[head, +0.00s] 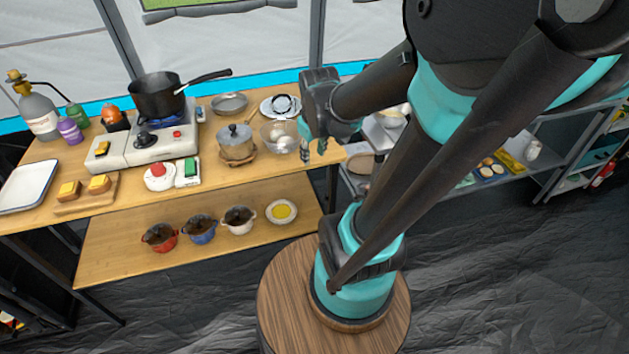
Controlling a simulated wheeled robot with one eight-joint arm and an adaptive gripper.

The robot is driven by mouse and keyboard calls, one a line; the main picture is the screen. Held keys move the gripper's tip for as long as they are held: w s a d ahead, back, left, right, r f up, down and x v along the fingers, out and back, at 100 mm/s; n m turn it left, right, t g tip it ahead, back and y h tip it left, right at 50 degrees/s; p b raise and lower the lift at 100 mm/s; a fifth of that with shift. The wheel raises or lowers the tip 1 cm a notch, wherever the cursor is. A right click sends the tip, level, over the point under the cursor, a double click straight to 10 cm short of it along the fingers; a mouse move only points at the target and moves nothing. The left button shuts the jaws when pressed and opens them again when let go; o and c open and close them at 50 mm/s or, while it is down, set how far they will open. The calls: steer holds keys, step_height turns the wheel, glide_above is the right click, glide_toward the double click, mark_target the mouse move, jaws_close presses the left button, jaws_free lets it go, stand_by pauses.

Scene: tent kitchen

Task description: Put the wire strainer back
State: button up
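A pale, see-through bowl shape (277,138) sits at the right part of the wooden table top, with something whitish in it. It may be the wire strainer or a clear bowl; it is too small to tell. My gripper (313,150) points down just right of it, over the table's right end. Its two fingertips show apart, with nothing visible between them. The gripper body may hide part of what lies behind it.
A lidded pot (236,142) stands left of the bowl shape. A shallow pan (230,104) and a white plate with a dark-rimmed item (281,106) lie behind. A black pot (158,98) sits on the stove (150,147). Cups (239,220) stand on the lower shelf.

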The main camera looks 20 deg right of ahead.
steer(key=s+a+f+m, duration=0.1)
steer(key=s+f+m, duration=0.3)
steer(key=s+f, duration=0.1)
steer(key=shift+s+a+f+t, duration=0.15)
steer(key=shift+s+a+t, duration=0.25)
steer(key=shift+s, duration=0.25)
stand_by(1.1)
